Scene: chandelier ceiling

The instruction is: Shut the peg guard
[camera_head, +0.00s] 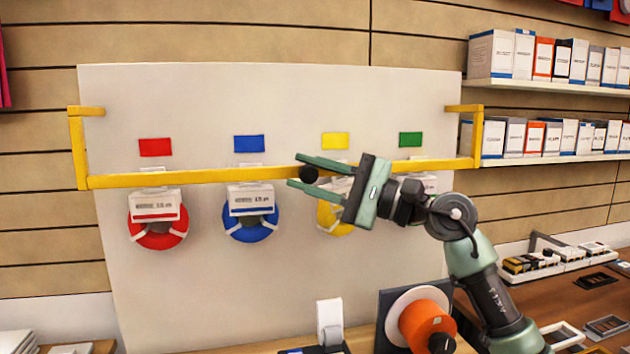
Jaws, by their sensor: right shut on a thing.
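The peg guard (225,175) is a yellow bar frame with an arm at each end, and it spans the front of a white board (270,95). It crosses just above the hanging spools. My right gripper (303,173) is at the bar right of its middle. One finger is above and one below, shut on the guard, with a dark round knob between the fingertips. A red spool (160,240), a blue spool (250,235) and a yellow spool (338,228) hang below the bar with white price tags. A fourth tag is mostly hidden behind my gripper. My left gripper is not in view.
Red (155,147), blue, yellow and green colour labels sit above the bar. Shelves of boxes (545,60) are at the right.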

